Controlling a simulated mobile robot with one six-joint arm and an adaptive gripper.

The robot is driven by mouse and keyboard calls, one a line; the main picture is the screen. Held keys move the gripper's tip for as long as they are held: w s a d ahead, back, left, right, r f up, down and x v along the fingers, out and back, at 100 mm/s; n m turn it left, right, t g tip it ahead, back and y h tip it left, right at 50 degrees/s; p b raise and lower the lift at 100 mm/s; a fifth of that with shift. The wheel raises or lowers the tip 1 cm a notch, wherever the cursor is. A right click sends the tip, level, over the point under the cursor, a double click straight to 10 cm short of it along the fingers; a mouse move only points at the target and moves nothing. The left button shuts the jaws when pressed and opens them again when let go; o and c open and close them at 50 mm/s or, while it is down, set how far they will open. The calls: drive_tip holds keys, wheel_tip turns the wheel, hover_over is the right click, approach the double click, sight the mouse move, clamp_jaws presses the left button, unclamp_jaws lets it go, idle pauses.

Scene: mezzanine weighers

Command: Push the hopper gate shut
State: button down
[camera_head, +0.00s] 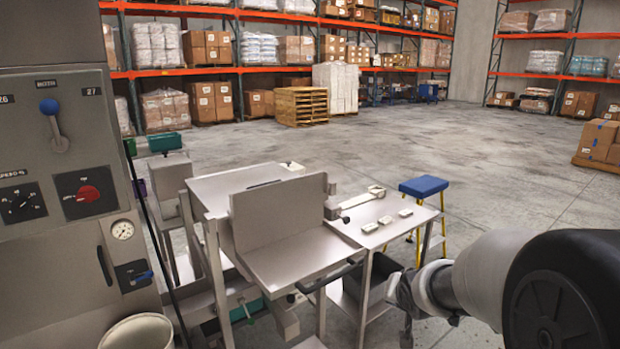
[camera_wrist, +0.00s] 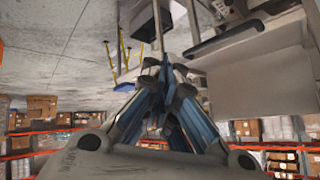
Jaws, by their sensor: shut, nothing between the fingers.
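A grey sheet-metal weigher (camera_head: 300,249) stands in the middle of the head view, with an upright back plate and a flat pan. A dark bar handle (camera_head: 330,277) juts out at the pan's lower right; it also shows in the wrist view (camera_wrist: 226,40). I cannot tell for sure which part is the hopper gate. My gripper (camera_head: 398,292) is right of the handle and low, partly hidden by my arm. In the wrist view my gripper's fingertips (camera_wrist: 168,66) are together and empty, apart from the handle.
A side table (camera_head: 385,235) with small blocks stands right of the weigher. A blue-topped yellow stool (camera_head: 424,187) is behind it. A control cabinet (camera_head: 70,180) and a white bucket (camera_head: 138,332) are at left. Open floor (camera_head: 500,170) lies at right; racks stand behind.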

drive_tip(key=s+a+r+n+g, duration=0.1)
drive_tip(key=s+r, duration=0.1)
drive_tip(key=s, duration=0.9)
drive_tip(key=s+a+r+n+g, duration=0.2)
drive_tip(key=s, duration=1)
drive_tip(key=s+a+r+n+g+y, duration=0.1)
drive_tip(key=s+a+n, duration=0.1)
drive_tip(key=s, duration=0.9)
drive_tip(key=shift+s+a+r+g, duration=0.25)
drive_tip(key=shift+s+r+g, duration=0.05)
drive_tip(key=shift+s+r, duration=0.1)
drive_tip(key=shift+w, duration=0.1)
drive_tip(key=shift+a, duration=0.1)
